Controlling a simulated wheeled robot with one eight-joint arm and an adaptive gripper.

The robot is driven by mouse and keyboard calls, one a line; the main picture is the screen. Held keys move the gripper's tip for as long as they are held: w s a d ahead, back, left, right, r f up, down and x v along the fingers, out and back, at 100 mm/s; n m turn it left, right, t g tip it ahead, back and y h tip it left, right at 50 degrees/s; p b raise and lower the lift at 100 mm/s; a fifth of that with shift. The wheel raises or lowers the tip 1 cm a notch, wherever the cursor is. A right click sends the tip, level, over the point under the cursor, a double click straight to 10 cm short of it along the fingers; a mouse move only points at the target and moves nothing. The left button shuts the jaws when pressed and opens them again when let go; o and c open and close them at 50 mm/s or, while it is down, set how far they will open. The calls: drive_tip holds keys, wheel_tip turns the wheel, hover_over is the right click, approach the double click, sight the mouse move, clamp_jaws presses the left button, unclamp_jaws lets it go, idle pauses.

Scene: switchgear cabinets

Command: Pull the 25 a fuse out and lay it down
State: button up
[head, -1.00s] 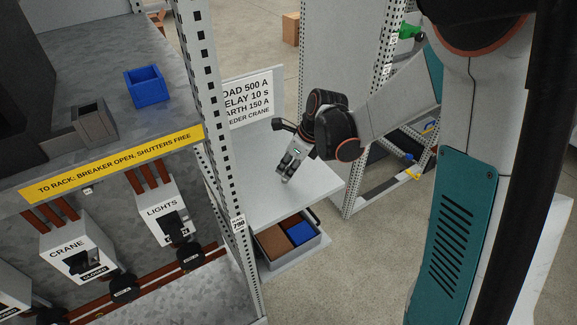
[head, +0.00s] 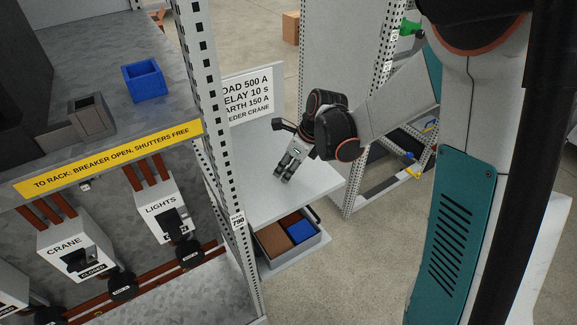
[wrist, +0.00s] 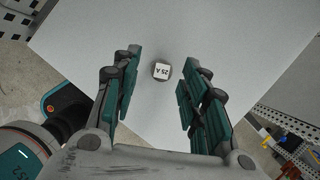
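The 25 A fuse (wrist: 161,71) shows in the wrist view as a small dark round body with a white label reading "25 A", seen end-on against the pale shelf (wrist: 200,30). My gripper (wrist: 158,85) is open, with its teal-padded fingers apart on either side of the fuse and clear gaps to both. The fuse appears to stand on the shelf, apart from the fingers. In the head view my gripper (head: 284,172) points down over the grey shelf (head: 315,185); the fuse cannot be made out there.
A drawer below the shelf holds brown (head: 275,243) and blue (head: 300,232) bins. A perforated post (head: 215,130) stands left of the shelf. Cabinet units marked LIGHTS (head: 162,210) and CRANE (head: 75,250) are at left. A sign (head: 248,95) stands behind the shelf.

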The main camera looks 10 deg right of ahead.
drive_tip(key=v, duration=1.2)
drive_tip(key=s+d+n+t+h+b, duration=0.1)
drive_tip(key=s+n+t+h+b, duration=0.2)
drive_tip(key=s+n, duration=1.6)
drive_tip(key=shift+s+r+n+t+b, duration=0.4)
drive_tip(key=shift+n+t, duration=0.3)
drive_tip(key=shift+n, duration=3)
drive_tip(key=shift+c, duration=0.8)
